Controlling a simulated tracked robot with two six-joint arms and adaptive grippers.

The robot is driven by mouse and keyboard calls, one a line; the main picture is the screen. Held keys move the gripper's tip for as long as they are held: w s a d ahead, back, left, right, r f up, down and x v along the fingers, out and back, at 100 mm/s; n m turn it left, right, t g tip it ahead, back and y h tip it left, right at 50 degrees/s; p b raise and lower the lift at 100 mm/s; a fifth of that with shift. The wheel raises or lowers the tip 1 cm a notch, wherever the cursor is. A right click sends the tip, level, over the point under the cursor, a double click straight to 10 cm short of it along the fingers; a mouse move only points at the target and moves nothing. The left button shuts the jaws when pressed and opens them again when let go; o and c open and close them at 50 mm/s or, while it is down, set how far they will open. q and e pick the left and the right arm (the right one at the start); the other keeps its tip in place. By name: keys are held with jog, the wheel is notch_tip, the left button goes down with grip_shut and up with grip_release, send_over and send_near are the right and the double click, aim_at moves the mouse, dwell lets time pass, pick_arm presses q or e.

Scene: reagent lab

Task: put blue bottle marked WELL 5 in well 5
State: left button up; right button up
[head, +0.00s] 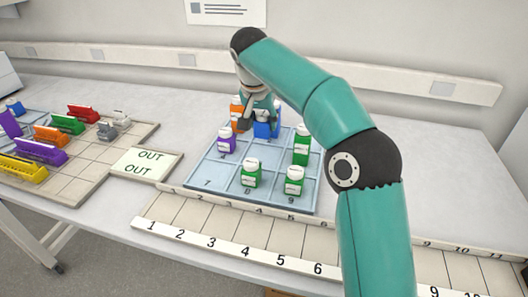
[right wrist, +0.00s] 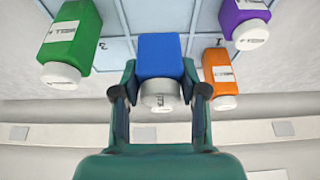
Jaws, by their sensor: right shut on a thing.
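A blue bottle (head: 266,129) with a white cap is at the back middle of the blue numbered tray (head: 195,178). My right gripper (head: 257,106) reaches down over it, fingers shut on it. In the right wrist view the blue bottle (right wrist: 159,54) sits between the two fingers of my right gripper (right wrist: 160,100). I cannot tell whether it rests on the tray or is slightly raised. Its label is not readable. The tray's centre cell, in front of the blue bottle, looks empty. My left gripper is not in view.
An orange bottle (head: 236,112) stands close left of the blue one, a purple bottle (head: 226,141) in front of it. Green bottles (head: 301,146) stand right and in the front row (head: 251,173). A numbered rack (head: 225,243) lies in front; an OUT board (head: 146,163) is left.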

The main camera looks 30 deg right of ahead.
aim_at(262, 137)
jog(key=shift+f+b, duration=0.75)
jog(key=shift+f, duration=2.6)
jog(key=shift+f, duration=0.1)
jog(key=o, duration=1.1)
jog(key=shift+r, duration=0.2)
jog(key=p+v, duration=0.2)
jog(key=v, duration=1)
jog(key=shift+f, duration=0.1)
